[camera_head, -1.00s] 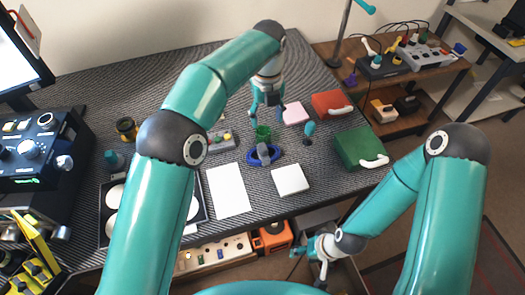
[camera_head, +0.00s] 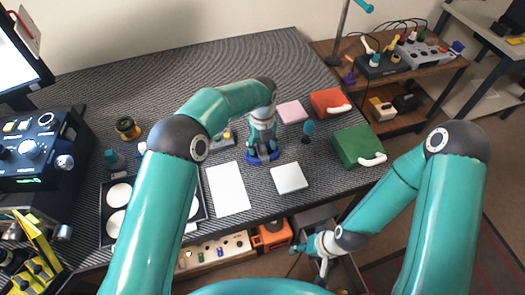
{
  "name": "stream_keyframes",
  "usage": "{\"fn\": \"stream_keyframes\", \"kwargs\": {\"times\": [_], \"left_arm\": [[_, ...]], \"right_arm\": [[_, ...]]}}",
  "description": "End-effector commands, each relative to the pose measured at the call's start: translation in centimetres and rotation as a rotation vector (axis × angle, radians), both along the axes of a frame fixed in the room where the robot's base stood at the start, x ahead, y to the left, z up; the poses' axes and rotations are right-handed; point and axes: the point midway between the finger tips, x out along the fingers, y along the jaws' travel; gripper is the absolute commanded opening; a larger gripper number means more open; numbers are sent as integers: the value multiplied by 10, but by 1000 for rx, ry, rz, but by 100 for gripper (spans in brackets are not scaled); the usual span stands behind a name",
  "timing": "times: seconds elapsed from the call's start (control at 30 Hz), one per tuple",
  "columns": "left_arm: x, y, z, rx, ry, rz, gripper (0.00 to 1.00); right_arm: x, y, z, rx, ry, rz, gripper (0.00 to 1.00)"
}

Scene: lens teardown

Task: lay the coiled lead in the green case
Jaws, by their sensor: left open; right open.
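The coiled lead (camera_head: 251,157) is a blue ring on the dark ribbed mat, near the middle of the bench. My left gripper (camera_head: 264,151) is open and points down right over it, with fingers at the ring, hiding much of it. I cannot tell whether they touch it. The green case (camera_head: 352,143), with a white handle, lies closed-looking at the right edge of the bench. My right gripper (camera_head: 308,251) is open and low, beyond the front edge of the bench, away from both.
A white box (camera_head: 289,179) and a white sheet (camera_head: 229,189) lie in front. The back of the bench is clear.

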Motion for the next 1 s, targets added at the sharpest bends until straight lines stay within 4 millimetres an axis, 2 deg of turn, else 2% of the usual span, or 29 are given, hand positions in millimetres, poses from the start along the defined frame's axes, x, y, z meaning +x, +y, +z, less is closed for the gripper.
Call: {"fn": "stream_keyframes", "kwargs": {"times": [0.1, 0.3, 0.6, 0.67, 1.0], "left_arm": [[0, 0, -7, -1, 0, 1, 58], [0, 0, -7, -1, -1, 1, 58], [0, 0, -7, -1, 0, 0, 8], [0, 0, -7, -1, 0, 0, 0], [0, 0, -6, -1, -1, 0, 0]], "right_arm": [[0, 0, 1, 0, 0, 0, 54], [0, 0, 1, 0, 0, 0, 54], [0, 0, 1, 0, 0, 0, 54], [0, 0, 1, 0, 0, 0, 54], [0, 0, 1, 0, 0, 0, 54]]}}
